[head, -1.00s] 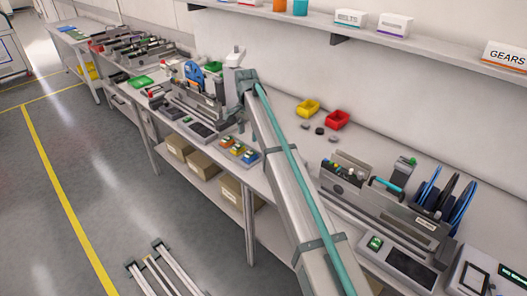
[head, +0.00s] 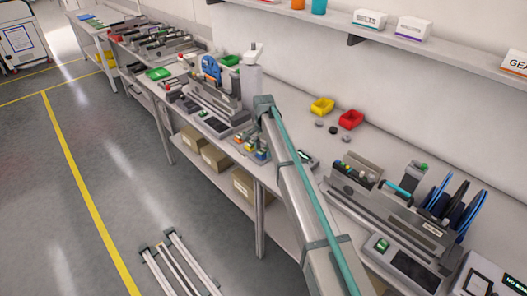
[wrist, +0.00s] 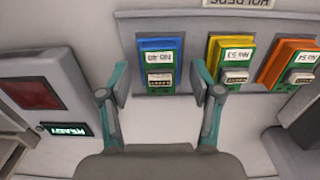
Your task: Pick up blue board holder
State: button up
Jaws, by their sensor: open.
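The blue board holder (wrist: 158,56) stands in a grey rack (wrist: 192,24) in the wrist view, with a green board marked "No 40" in front of it. A yellow holder (wrist: 232,52) and an orange holder (wrist: 286,64) stand to its right. My gripper (wrist: 159,84) is open and empty. Its two teal-and-grey fingers lie left and right of the blue holder's lower part in the picture. I cannot tell whether they touch it. In the head view the holder group (head: 250,147) is small and partly hidden by my arm.
A device with a dark red screen and a "READY" display (wrist: 66,130) stands left of the rack. In the head view, a yellow bin (head: 322,106) and a red bin (head: 351,119) stand at the bench's back. Fixtures stand on both sides.

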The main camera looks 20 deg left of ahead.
jog(key=shift+f, duration=0.25)
grip_shut()
jog(key=shift+r, duration=0.15)
